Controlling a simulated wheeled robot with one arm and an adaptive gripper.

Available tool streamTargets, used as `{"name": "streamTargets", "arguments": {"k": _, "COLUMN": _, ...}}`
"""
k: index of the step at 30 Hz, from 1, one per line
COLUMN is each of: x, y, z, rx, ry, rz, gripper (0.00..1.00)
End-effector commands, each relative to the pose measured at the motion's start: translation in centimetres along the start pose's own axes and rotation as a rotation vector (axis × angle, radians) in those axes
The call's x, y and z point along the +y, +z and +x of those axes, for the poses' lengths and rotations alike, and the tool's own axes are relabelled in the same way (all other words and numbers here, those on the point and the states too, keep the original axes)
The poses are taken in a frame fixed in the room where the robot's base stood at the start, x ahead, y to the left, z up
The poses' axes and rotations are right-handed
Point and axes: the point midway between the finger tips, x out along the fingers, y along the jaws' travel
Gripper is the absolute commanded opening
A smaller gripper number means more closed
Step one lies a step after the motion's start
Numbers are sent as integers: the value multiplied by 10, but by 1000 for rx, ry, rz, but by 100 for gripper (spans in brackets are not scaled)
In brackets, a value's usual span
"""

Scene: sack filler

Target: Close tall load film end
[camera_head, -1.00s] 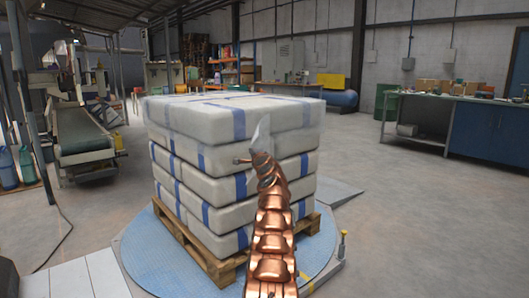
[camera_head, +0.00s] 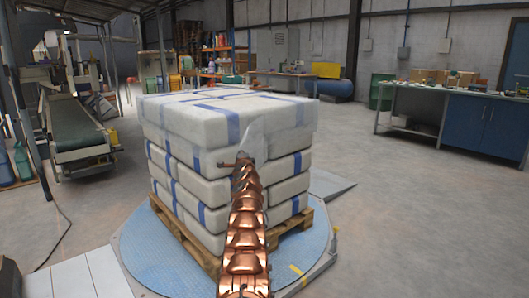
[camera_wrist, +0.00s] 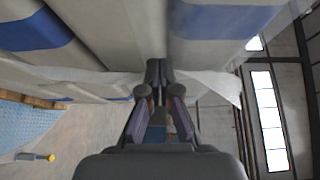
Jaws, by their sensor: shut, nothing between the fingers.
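The tall load (camera_head: 205,130) is a stack of pale sacks with blue bands on a wooden pallet (camera_head: 200,248), under clear film. A translucent film end (camera_head: 254,141) hangs at the near corner, just above the tip of my copper-coloured arm. In the wrist view the film (camera_wrist: 212,84) spreads as a whitish flap to the right of the fingers, loose at its right edge. My gripper (camera_wrist: 159,72) is shut and empty, with its fingertips close against the load's side. I cannot tell whether they touch the film. In the head view my arm hides most of the gripper.
The pallet stands on a round blue turntable (camera_head: 150,252) with a ramp (camera_head: 328,186) behind it at right. A conveyor (camera_head: 72,130) stands at left. A blue workbench (camera_head: 480,125) is at right, with open floor before it.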

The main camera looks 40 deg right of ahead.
Motion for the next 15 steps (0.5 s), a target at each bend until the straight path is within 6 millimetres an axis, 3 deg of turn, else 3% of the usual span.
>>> {"name": "streamTargets", "arguments": {"k": 15, "x": -5, "y": 17, "z": 7, "rx": 51, "ry": 3, "rz": -2, "gripper": 0}}
